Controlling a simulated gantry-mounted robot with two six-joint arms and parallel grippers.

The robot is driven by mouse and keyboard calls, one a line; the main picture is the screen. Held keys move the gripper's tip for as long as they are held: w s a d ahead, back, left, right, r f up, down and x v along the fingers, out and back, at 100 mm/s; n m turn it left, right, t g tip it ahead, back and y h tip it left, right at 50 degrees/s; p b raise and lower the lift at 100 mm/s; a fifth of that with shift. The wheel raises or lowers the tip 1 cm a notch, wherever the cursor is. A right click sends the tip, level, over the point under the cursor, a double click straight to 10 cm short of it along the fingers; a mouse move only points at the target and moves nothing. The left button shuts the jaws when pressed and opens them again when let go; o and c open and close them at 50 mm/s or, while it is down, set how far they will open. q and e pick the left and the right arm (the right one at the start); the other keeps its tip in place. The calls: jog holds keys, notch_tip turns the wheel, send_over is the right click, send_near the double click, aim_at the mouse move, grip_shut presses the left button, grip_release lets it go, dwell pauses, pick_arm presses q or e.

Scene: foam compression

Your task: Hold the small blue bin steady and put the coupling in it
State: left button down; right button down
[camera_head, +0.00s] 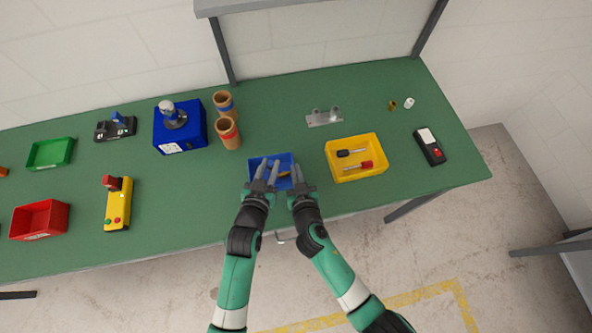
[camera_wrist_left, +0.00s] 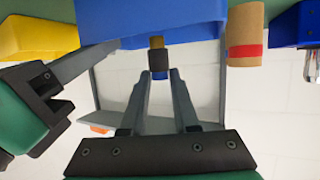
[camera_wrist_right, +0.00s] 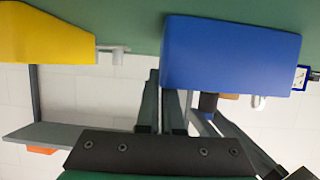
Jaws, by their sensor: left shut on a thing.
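The small blue bin (camera_head: 258,161) stands near the front edge of the green table. It also fills the upper part of the right wrist view (camera_wrist_right: 230,55). My left gripper (camera_head: 269,168) is shut on the coupling, a dark cylinder with a brass-coloured end (camera_wrist_left: 158,60). The coupling is close to the bin; its exact height against the rim is unclear. My right gripper (camera_wrist_right: 163,75) is at the bin's right side. One of its fingers passes behind the bin wall in its wrist view, the other shows outside; whether they pinch the wall is hidden.
A yellow bin (camera_head: 334,174) with two tools stands to the right. Two cardboard tubes (camera_head: 228,132) and a blue box (camera_head: 178,135) stand behind left. A metal bracket (camera_head: 323,118) lies behind. A black device (camera_head: 430,146) lies far right. Green table is clear between them.

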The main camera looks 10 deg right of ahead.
pick_arm(q)
jog(key=shift+f, duration=1.05)
jog(key=c, duration=0.6)
grip_release()
jog(key=v, duration=1.2)
